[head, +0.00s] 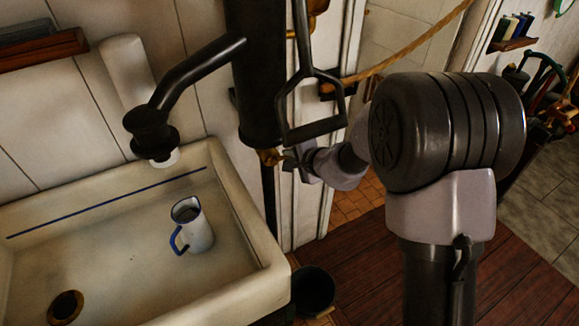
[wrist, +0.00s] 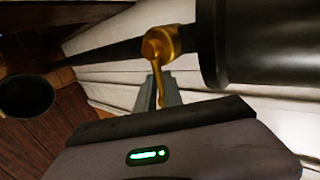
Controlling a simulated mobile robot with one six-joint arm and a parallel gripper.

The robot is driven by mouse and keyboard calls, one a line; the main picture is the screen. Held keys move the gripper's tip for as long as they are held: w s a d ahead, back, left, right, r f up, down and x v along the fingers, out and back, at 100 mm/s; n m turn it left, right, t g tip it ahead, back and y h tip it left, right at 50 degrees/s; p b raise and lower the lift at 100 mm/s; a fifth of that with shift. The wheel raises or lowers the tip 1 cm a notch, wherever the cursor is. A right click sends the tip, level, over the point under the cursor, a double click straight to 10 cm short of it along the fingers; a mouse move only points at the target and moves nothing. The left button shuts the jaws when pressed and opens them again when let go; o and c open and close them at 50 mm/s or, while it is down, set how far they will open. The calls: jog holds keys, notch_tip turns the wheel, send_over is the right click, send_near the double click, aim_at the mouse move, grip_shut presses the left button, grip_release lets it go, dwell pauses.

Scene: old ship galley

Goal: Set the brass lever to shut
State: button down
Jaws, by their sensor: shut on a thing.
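The brass lever (wrist: 157,66) hangs from a round brass hub at the lower end of a black cylinder (wrist: 260,45). In the wrist view my gripper (wrist: 161,97) has its jaws around the lever's lower part and is shut on it. In the head view the brass fitting (head: 268,157) shows small below the black pump body (head: 256,90).
A pale sink (head: 235,215) at the left holds a white jug with a blue handle (head: 192,228). The black spout (head: 195,75) juts over it. The looped black pump handle (head: 311,132) hangs close above my gripper. A dark bucket (head: 313,290) stands on the floor beside the sink.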

dwell(0.4)
jog(key=c, duration=1.5)
grip_release()
jog(key=p+v, duration=0.3)
jog(key=v, duration=1.4)
jog(key=shift+s+d+p, duration=0.1)
jog(key=shift+s+p, duration=0.15)
jog(key=shift+p, duration=0.1)
